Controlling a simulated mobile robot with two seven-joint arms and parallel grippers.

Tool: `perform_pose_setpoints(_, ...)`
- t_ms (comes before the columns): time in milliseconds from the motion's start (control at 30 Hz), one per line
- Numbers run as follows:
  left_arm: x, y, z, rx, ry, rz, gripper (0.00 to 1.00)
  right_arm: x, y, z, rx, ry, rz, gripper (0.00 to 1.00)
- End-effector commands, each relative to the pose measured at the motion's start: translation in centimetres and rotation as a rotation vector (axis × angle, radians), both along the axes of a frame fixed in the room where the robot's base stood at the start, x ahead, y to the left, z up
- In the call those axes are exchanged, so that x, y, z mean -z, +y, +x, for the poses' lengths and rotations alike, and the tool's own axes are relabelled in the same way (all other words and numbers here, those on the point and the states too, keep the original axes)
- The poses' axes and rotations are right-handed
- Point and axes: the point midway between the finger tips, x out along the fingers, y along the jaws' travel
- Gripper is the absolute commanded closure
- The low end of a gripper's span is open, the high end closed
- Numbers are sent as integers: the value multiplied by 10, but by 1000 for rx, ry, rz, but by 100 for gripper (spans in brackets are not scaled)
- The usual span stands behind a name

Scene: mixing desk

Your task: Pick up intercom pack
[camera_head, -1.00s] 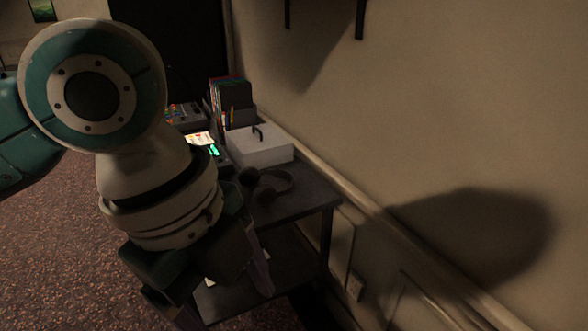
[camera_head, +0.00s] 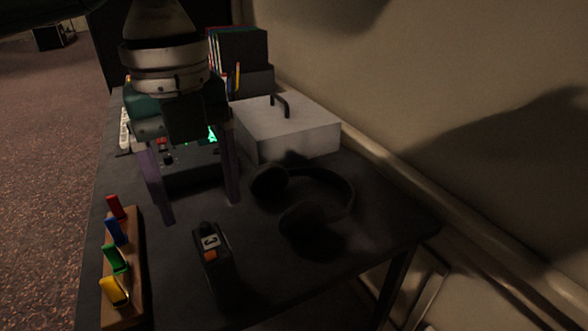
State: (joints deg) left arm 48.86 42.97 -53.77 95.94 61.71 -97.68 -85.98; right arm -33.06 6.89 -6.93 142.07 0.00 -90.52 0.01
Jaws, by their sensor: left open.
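The intercom pack (camera_head: 214,262) is a small black box with a white label reading 3 and an orange patch. It lies near the front middle of the dark desk (camera_head: 265,285). My left gripper (camera_head: 202,212) hangs above the desk behind the pack, its two purplish fingers pointing down and spread apart. It is open with nothing between the fingers, and it appears apart from the pack. My right gripper is not in view.
Black headphones (camera_head: 345,197) lie right of the pack. A white lidded box (camera_head: 290,128) stands behind them by the wall. A wooden strip (camera_head: 136,262) with coloured pegs lies at the left edge. A console (camera_head: 190,172) and a folder rack (camera_head: 254,82) are farther back.

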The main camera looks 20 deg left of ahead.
Motion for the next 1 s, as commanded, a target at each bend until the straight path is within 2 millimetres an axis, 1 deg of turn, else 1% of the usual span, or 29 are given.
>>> perform_pose_setpoints(33,10,0,-1,0,4,0,22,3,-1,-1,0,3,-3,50)
perform_pose_setpoints(100,19,-1,-1,0,3,0,22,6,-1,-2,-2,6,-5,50)
perform_pose_setpoints(267,32,-1,-1,0,2,0,22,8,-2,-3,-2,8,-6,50)
perform_pose_setpoints(400,55,-2,-3,-1,2,0,22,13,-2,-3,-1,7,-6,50)
perform_pose_setpoints(533,73,-3,-3,0,1,0,22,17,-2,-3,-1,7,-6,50)
perform_pose_setpoints(633,78,-2,-2,0,-1,1,22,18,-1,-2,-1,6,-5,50)
perform_pose_setpoints(833,78,-2,-2,0,-2,1,22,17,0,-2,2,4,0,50)
perform_pose_setpoints(867,78,-2,-2,0,-2,1,25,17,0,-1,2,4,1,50)
perform_pose_setpoints(1000,78,-2,-2,0,-2,1,40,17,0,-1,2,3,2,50)
